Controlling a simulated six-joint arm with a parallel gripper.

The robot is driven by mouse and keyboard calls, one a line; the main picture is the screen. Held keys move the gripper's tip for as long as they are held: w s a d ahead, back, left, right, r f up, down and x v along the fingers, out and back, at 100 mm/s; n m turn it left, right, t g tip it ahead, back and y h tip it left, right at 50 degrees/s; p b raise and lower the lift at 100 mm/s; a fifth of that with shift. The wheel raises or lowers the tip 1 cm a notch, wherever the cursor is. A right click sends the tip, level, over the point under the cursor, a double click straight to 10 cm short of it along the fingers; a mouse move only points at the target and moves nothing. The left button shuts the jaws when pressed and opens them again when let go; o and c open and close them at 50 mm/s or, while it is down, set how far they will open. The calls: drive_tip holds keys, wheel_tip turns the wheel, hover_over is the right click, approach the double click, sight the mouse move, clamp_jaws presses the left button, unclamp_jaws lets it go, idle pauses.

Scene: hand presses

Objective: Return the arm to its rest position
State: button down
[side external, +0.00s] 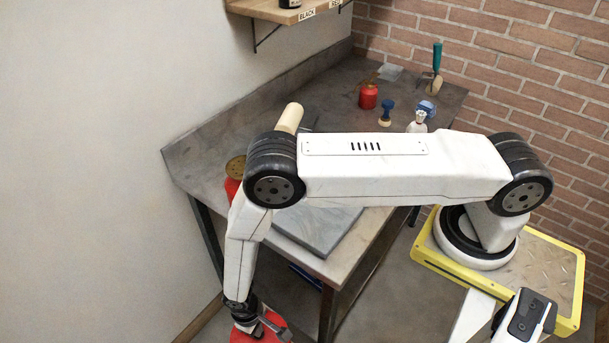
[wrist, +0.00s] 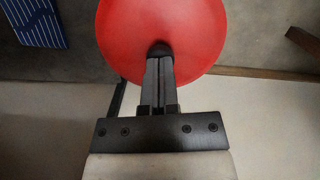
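My gripper (side external: 243,312) points down at the lower left of the side view, in front of the table and below its top. In the wrist view my gripper (wrist: 160,55) has its two fingers side by side with only a thin line between them, and they look shut. I see nothing clearly held. A dark rounded shape shows at the fingertips, too unclear to name. Behind them is a red round disc (wrist: 165,22), which also shows under my gripper in the side view (side external: 268,334). I cannot tell whether the fingers touch it.
The grey table (side external: 345,85) stands behind my arm. On it are a red canister (side external: 368,97), a blue-topped stamp (side external: 387,110), a green-handled press (side external: 437,60) and a grey slab (side external: 320,235). A wooden shelf (side external: 262,8) hangs above. A blue striped item (wrist: 38,22) lies upper left in the wrist view.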

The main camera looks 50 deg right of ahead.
drive_tip(key=shift+r, duration=3.5)
